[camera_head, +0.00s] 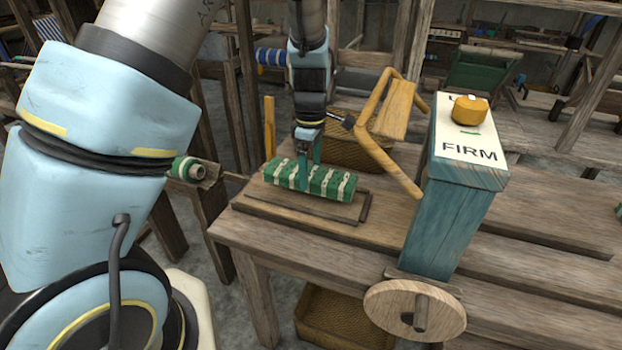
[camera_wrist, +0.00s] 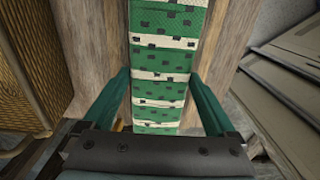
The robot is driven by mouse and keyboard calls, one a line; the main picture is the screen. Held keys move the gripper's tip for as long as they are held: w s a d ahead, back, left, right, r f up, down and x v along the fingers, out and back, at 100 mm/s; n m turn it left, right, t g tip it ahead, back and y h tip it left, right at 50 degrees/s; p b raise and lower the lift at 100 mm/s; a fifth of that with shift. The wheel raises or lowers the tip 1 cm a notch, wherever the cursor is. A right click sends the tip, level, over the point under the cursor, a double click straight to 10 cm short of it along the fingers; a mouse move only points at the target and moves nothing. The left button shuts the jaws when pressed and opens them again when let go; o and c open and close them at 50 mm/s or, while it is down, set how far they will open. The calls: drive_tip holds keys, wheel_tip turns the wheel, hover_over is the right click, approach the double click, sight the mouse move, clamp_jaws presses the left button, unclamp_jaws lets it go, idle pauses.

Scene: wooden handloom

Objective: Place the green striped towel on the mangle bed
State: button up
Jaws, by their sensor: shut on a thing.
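The green striped towel (camera_head: 338,184) is a folded bundle with white bands. It lies on or just above a wooden board with a raised rim, the likely mangle bed (camera_head: 290,205), on the wooden bench. My gripper (camera_head: 310,180) comes down from above and is shut across the middle of the towel. In the wrist view the towel (camera_wrist: 160,65) runs lengthwise between my two teal fingers (camera_wrist: 162,105). Whether the towel's underside touches the board cannot be told.
A teal post with a FIRM sign (camera_head: 470,150) and a yellow knob stands right of the board. A bent wooden handle (camera_head: 372,140) rises close beside my gripper. A wicker basket (camera_head: 350,153) is behind, another (camera_head: 340,318) below the bench. A wooden wheel (camera_head: 414,309) is at the front.

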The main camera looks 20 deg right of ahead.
sight(311, 173)
drive_tip(key=shift+f+p, duration=0.3)
drive_tip(key=shift+f, duration=1.5)
drive_tip(key=o, duration=1.2)
drive_tip(key=shift+f, duration=0.15)
drive_tip(key=shift+o, duration=0.2)
